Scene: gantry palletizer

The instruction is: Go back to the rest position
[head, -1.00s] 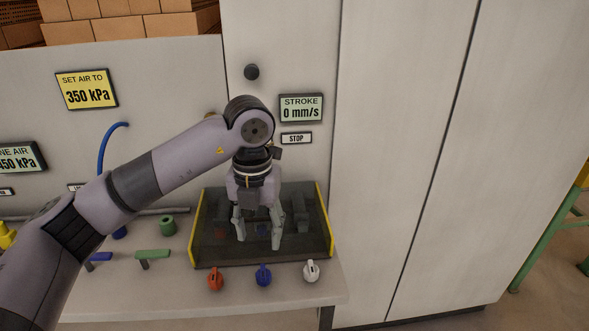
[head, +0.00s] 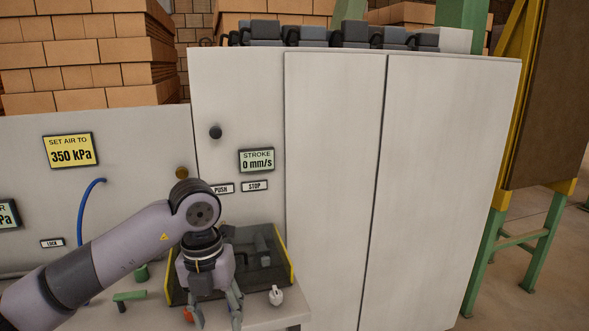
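My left gripper (head: 213,307) comes in from the left and points down, its two fingers spread apart with nothing seen between them. It is in front of the dark tray with yellow ends (head: 259,252), near the front of the bench, and covers part of the tray. A red knob (head: 196,317) shows partly behind the fingers. A white knob (head: 277,296) stands to the right of the gripper, apart from it. The blue knob is hidden. My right gripper is not in view.
Tall grey cabinet doors (head: 335,180) stand to the right of the bench. A black round knob (head: 215,132) and the stroke display (head: 257,160), reading 0 mm/s, are on the panel behind. A green-handled valve (head: 129,297) and a blue hose (head: 83,208) are at left.

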